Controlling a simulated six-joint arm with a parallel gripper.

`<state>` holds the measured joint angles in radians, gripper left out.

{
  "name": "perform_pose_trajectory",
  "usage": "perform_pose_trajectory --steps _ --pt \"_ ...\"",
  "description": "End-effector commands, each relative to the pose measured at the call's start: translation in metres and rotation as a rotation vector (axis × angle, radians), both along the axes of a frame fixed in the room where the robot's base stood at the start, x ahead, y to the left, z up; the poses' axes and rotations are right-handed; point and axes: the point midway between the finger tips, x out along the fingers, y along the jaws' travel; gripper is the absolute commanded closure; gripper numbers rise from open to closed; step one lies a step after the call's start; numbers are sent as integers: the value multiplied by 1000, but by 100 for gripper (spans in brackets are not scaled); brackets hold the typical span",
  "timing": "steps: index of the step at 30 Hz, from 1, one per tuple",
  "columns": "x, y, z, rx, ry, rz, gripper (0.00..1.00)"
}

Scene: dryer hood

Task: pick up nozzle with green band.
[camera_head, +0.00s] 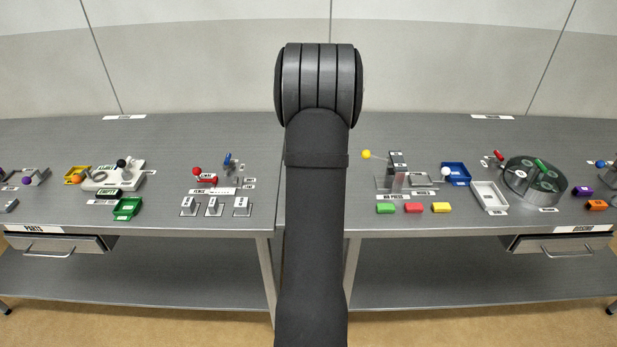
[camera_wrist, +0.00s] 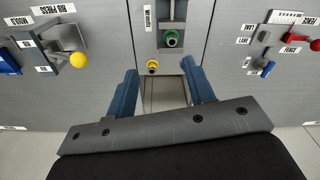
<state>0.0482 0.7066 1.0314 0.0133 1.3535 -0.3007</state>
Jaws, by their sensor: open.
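In the wrist view, a green-banded round piece with a dark centre (camera_wrist: 171,38), which looks like the nozzle with green band, sits at a grey fixture near the top middle. A smaller yellow-banded round piece (camera_wrist: 152,66) lies below and left of it. My gripper (camera_wrist: 158,72) is open, with two blue fingers apart and nothing held between them. The green-banded piece is beyond the fingertips, apart from them; the yellow one shows between the tips. In the head view my arm covers the middle of the bench, and neither banded piece shows there.
A press with a yellow ball knob (camera_wrist: 79,60) stands left in the wrist view. A fence device with a red knob (camera_wrist: 316,44) and a blue lever (camera_wrist: 267,68) are at right. In the head view, a blue tray (camera_head: 456,174) and white tray (camera_head: 489,197) stand right of my arm.

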Motion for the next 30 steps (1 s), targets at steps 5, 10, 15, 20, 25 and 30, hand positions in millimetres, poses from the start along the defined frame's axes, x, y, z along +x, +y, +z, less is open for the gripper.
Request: perform_pose_trajectory --steps 5,10,15,20,25,30 --pt "30 20 -9 -8 38 -16 51" --pt "38 26 -15 -10 53 -24 51" --pt "38 26 -43 -11 56 -25 51" --pt "38 26 -79 -11 55 -25 51" --pt "37 26 -113 -10 55 -25 51" --pt "38 26 -130 -10 52 -25 51"
